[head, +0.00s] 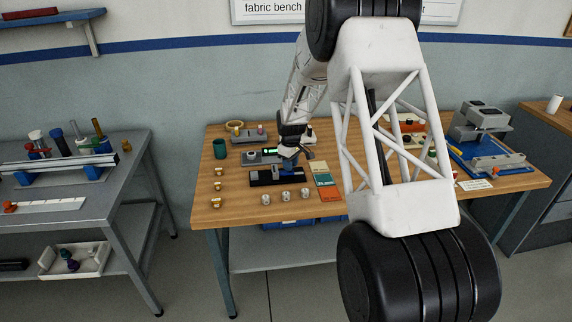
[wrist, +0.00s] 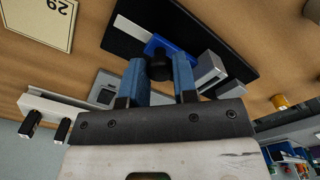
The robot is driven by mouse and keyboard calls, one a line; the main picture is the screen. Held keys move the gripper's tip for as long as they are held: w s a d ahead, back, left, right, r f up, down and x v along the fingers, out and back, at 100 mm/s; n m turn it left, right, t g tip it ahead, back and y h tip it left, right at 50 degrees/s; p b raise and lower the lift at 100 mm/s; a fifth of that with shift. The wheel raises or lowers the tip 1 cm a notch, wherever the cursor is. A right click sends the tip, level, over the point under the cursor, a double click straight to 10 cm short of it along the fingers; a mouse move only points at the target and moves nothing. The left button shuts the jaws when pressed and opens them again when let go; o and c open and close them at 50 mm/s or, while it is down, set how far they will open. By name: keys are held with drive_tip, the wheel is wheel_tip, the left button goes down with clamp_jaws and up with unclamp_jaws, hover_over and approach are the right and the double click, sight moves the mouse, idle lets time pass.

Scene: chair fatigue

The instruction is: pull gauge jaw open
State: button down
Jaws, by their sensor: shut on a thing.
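The gauge has a long black base (head: 262,177) lying on the wooden bench, partly hidden by my gripper in the head view. In the wrist view its base (wrist: 226,55) carries a pale strip, a blue jaw piece (wrist: 165,45) and grey blocks (wrist: 208,70). A dark round knob (wrist: 160,70) stands at the blue jaw piece. My gripper (head: 289,158) is over the gauge. In the wrist view my gripper's blue fingers (wrist: 158,75) are on both sides of the knob and shut on it. A small space shows between the blue jaw piece and the nearest grey block.
A grey device with a lit green display (head: 270,152) sits just behind the gauge. Several small metal cylinders (head: 286,196) stand in front. Brass pieces (head: 217,187) and a green cup (head: 219,149) are to the left. Coloured cards (head: 325,180) lie to the right.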

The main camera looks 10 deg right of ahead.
drive_tip(key=shift+d, duration=0.25)
drive_tip(key=c, duration=1.1)
unclamp_jaws()
drive_tip(key=shift+o, duration=1)
drive_tip(key=shift+a+r, duration=0.1)
drive_tip(key=shift+r, duration=3.75)
drive_tip(key=shift+r, duration=0.1)
